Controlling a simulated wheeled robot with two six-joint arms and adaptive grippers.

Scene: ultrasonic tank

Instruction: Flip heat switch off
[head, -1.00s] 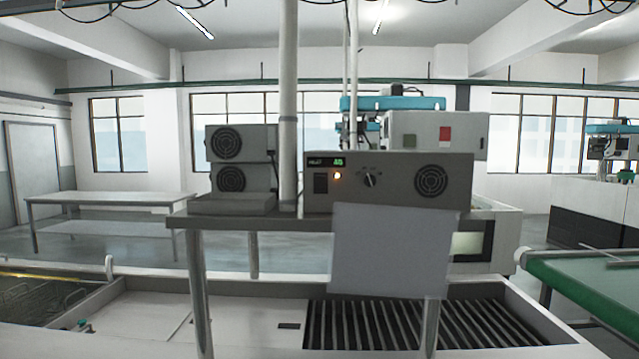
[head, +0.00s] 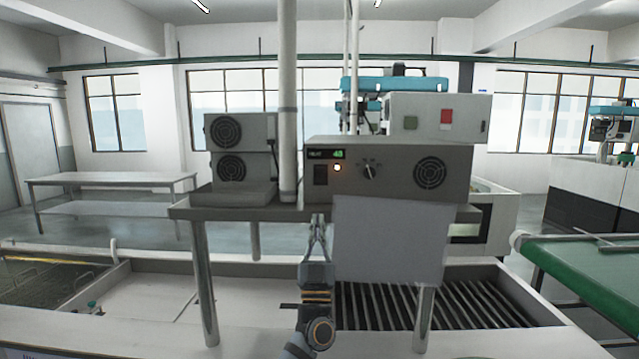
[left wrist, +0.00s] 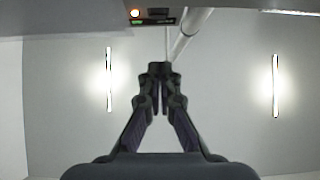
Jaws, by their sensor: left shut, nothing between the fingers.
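The heat control box (head: 440,155) is a grey unit on a raised shelf in the head view. Its front has a black rocker switch (head: 320,174) under a small lit green display (head: 338,153). My left gripper (head: 319,217) is upright below the switch, fingers shut and empty, tips near the shelf's front edge. In the left wrist view my fingers (left wrist: 160,68) are together, below the lit lamp (left wrist: 134,13) and dark switch (left wrist: 159,12). My right gripper is not visible.
The shelf (head: 235,213) has metal legs and stands over a white tank with a dark slatted grate (head: 430,305). A pale panel (head: 390,240) hangs below the box, right of my gripper. A vertical pole (head: 288,130) rises left of the box.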

